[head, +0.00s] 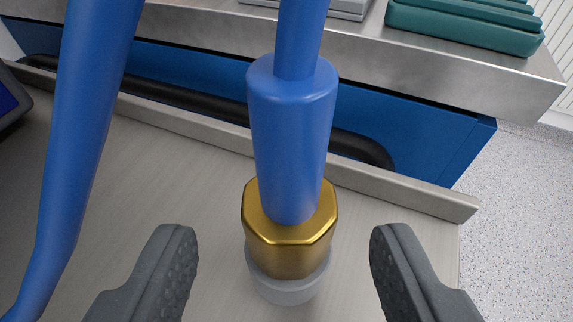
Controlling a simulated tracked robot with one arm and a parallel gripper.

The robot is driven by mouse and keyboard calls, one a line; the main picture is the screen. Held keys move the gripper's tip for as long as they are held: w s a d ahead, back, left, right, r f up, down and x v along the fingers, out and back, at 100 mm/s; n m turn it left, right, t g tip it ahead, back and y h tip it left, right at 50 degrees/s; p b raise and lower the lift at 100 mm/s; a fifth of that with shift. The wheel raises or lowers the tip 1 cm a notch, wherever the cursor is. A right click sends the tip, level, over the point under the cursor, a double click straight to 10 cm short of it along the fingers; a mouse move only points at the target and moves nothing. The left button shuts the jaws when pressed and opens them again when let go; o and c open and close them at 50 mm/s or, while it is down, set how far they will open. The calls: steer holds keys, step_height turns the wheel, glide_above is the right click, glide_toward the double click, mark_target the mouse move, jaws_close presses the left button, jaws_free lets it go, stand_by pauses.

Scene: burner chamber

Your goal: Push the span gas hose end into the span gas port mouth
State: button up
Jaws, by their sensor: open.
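The span gas hose end (291,135) is a thick blue sleeve on a thinner blue hose. It stands nearly upright in the middle of the head view. Its lower end meets the top of the span gas port (290,255), a brass hex fitting on a round grey collar. The sleeve covers the port mouth, so I cannot tell how deep it sits. My gripper (283,240) is open. One dark grey finger is left of the brass fitting and one is right, with clear gaps. Neither finger touches the hose or the port.
A blue hose length (85,130) hangs down the left side. A black pipe (210,103) runs behind, below a metal shelf (420,60) carrying a teal case (465,25). A dark-screened device (10,100) is at the left edge. The metal bench (130,180) is bare around the port.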

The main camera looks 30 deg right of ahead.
mark_target(271, 158)
steer(key=x, duration=0.3)
steer(key=shift+w+d+b, duration=0.25)
steer(key=shift+w+b, duration=0.05)
steer(key=shift+b, duration=0.1)
steer(key=c, duration=1.1)
steer(key=shift+r, duration=0.45)
steer(key=r+p, duration=0.1)
steer(key=r, duration=0.2)
steer(key=shift+a+r+p, duration=0.1)
steer(key=shift+a+p, duration=0.1)
steer(key=shift+p, duration=0.2)
steer(key=s+a, duration=0.2)
steer(key=a, duration=0.3)
steer(key=s+a+p, duration=0.1)
steer(key=a, duration=0.3)
steer(key=s+a+r+p, duration=0.1)
steer(key=s+a, duration=0.1)
steer(key=a, duration=0.3)
steer(key=shift+s+a, duration=0.3)
steer(key=shift+s, duration=0.05)
